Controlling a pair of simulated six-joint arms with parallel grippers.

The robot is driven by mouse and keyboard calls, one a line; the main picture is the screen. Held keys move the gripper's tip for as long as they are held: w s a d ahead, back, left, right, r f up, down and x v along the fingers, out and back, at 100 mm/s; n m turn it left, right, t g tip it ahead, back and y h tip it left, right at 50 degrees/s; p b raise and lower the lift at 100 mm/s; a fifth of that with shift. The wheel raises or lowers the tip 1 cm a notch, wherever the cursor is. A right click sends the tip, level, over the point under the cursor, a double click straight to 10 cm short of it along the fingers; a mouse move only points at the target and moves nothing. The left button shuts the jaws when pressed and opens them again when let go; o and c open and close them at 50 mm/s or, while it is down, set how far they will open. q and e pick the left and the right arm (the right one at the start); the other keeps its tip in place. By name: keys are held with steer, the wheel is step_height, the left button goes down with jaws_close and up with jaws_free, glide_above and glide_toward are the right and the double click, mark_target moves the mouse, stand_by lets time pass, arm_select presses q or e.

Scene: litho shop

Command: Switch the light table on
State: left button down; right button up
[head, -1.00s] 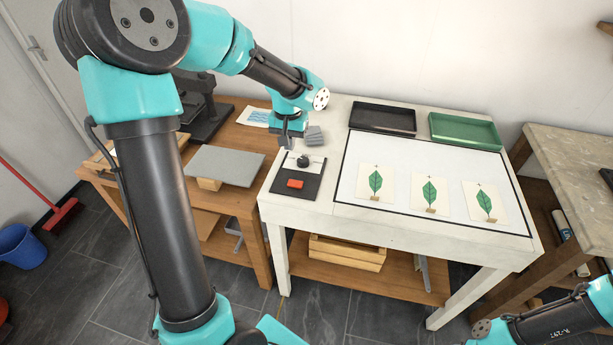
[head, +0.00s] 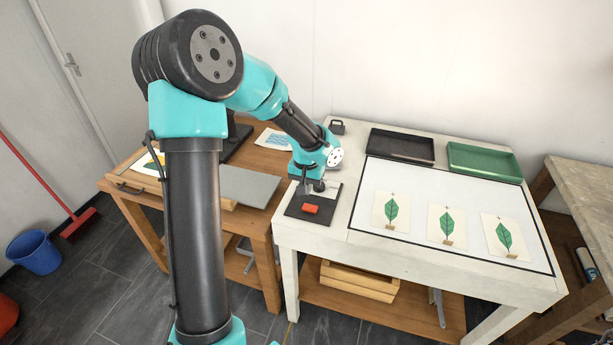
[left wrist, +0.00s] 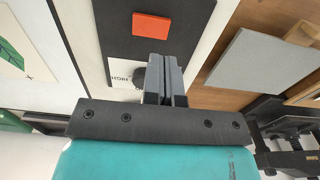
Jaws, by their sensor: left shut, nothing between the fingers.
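The light table is a white table (head: 300,232) with a black-framed white panel (head: 365,222) on top; I cannot tell if the panel is lit. A black control plate (head: 296,212) at its left front carries a red switch (head: 310,209) and a dark knob. The left wrist view shows the red switch (left wrist: 151,25) beyond the fingertips, and the knob (left wrist: 139,78) partly hidden by the fingers, with a white label beside it. My left gripper (head: 306,191) is shut and empty over the knob end of the plate; its closed fingers (left wrist: 165,60) point toward the switch side.
Several leaf prints (head: 447,224) lie on the panel. A black tray (head: 400,146) and a green tray (head: 485,161) stand behind it. A wooden table (head: 255,212) with a grey slab (head: 250,186) adjoins at the left. A wooden crate (head: 360,281) sits on the lower shelf.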

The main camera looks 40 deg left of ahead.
mark_target(311, 207)
arm_select(q)
steer(key=shift+f, duration=3.05)
steer(key=shift+f, duration=0.2)
steer(key=shift+w+d+r, duration=0.25)
steer(key=shift+d+r, duration=0.05)
steer(key=shift+d, duration=0.35)
step_height(311, 207, up, 14)
steer(key=shift+s+a+f, duration=0.1)
steer(key=shift+s+a, duration=0.1)
steer(key=shift+a, duration=0.55)
